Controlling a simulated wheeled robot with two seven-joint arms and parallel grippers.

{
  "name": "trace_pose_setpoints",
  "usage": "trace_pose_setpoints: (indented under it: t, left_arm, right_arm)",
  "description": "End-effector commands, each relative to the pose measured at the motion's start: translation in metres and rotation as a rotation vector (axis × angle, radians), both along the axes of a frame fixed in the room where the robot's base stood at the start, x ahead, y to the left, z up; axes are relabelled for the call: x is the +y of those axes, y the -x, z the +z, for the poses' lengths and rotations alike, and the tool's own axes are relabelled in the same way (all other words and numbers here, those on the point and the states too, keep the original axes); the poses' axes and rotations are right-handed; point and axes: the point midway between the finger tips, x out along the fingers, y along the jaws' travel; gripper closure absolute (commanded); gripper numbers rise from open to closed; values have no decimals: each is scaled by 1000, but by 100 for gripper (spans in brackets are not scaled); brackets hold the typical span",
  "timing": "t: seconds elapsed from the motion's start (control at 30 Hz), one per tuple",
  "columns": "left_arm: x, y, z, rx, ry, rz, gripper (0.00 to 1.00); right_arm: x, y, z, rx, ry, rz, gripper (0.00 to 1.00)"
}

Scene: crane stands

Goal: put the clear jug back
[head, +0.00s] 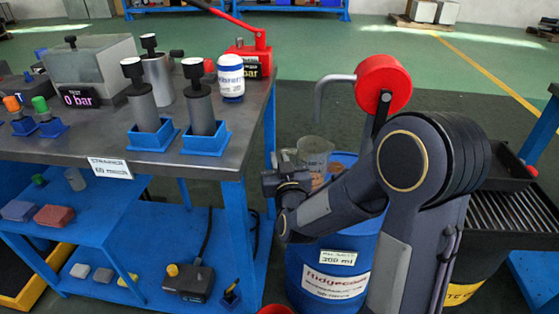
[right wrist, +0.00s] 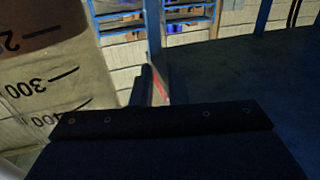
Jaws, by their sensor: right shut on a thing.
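The clear jug (head: 314,152) is at the blue drum, partly hidden behind my right arm. In the right wrist view the jug (right wrist: 45,85) fills the left side, with black measuring marks and a brown band near the top of the picture. My right gripper (head: 287,162) is shut on the jug, at its left side in the head view. The exact grip is hidden by the wrist. Whether the jug's base touches the drum top is hidden. My left gripper is not in view.
The blue drum (head: 335,250) carries labels, one reading 200 ml. A red pump head with a grey spout (head: 380,85) rises above it. The steel-topped bench (head: 110,140) at left holds cylinders in blue holders and a white bottle (head: 231,78). A grated black tray (head: 510,215) stands at right.

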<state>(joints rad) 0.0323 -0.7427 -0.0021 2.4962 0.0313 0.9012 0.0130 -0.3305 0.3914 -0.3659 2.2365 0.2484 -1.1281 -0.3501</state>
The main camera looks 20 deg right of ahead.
Motion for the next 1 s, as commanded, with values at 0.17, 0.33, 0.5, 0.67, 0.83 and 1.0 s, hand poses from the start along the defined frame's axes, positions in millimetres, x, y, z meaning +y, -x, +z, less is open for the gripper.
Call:
trace_pose_setpoints:
  t: [0.17,0.33,0.5,0.67,0.83,1.0]
  left_arm:
    - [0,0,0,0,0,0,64]
    - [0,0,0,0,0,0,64]
    - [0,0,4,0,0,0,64]
    - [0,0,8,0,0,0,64]
    - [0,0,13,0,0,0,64]
    - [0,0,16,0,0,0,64]
  right_arm:
    - [0,0,0,0,0,0,65]
    - [0,0,0,0,0,0,64]
    - [0,0,3,0,0,0,64]
    - [5,18,3,3,-2,1,64]
    - [14,54,2,4,-1,3,64]
    - [23,88,1,3,-1,3,64]
